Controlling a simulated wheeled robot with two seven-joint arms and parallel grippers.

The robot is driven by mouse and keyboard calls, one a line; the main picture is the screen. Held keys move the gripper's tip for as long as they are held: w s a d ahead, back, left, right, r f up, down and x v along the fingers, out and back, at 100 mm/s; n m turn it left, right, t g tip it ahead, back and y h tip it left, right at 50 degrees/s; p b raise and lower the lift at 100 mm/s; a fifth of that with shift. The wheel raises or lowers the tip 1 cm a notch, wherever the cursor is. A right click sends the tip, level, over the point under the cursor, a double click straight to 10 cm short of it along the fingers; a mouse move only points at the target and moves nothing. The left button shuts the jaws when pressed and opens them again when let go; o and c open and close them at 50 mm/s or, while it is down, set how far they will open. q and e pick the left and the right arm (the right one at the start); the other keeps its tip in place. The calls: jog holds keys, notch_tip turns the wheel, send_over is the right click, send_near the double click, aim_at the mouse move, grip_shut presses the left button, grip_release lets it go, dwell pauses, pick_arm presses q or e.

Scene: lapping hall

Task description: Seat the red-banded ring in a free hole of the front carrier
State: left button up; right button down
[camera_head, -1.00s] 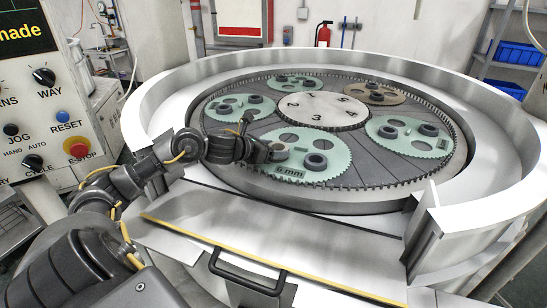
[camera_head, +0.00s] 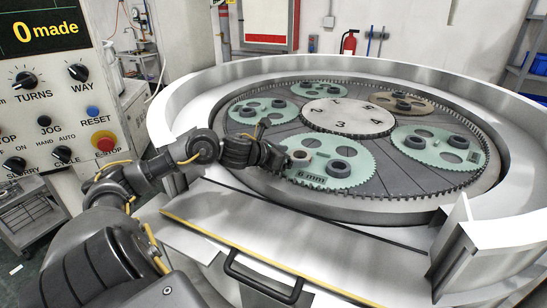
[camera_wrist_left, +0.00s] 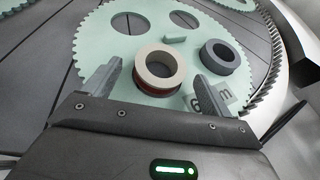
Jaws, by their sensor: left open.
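The red-banded ring (camera_wrist_left: 159,75) is cream with a red band low on its side. It is at the front carrier, a green toothed disc (camera_wrist_left: 92,38) that also shows in the head view (camera_head: 360,178) by a "6 mm" label. I cannot tell whether the ring sits in a hole or on the surface. My left gripper (camera_wrist_left: 157,70) is open, one finger on each side of the ring; in the head view it (camera_head: 287,159) reaches in from the left. A dark grey ring (camera_wrist_left: 220,57) is beside it to the right. Two holes show further back. My right gripper is not in view.
Other carriers with dark rings stand around the numbered centre plate (camera_head: 347,118). A raised metal rim (camera_head: 180,112) surrounds the machine, with a gap at the front. A control panel (camera_head: 62,95) stands at the left. A small block (camera_wrist_left: 175,39) lies on the front carrier.

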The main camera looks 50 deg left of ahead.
aim_at(292, 157)
pick_arm(q)
jog(key=v, duration=0.1)
jog(key=b+v, duration=0.2)
jog(key=shift+s+a+f, duration=0.1)
jog(key=shift+s+f, duration=0.1)
jog(key=shift+s, duration=0.2)
jog(key=shift+s+r+b, duration=0.25)
jog(key=shift+s+b, duration=0.3)
jog(key=shift+b, duration=0.1)
jog(key=v, duration=0.1)
jog(key=b+v, duration=0.1)
jog(key=v, duration=0.1)
jog(key=shift+s+r, duration=0.15)
jog(key=shift+r, duration=0.25)
jog(key=shift+s+a+r, duration=0.15)
jog(key=shift+s+r, duration=0.15)
jog(key=shift+s, duration=0.35)
jog(key=shift+f, duration=0.1)
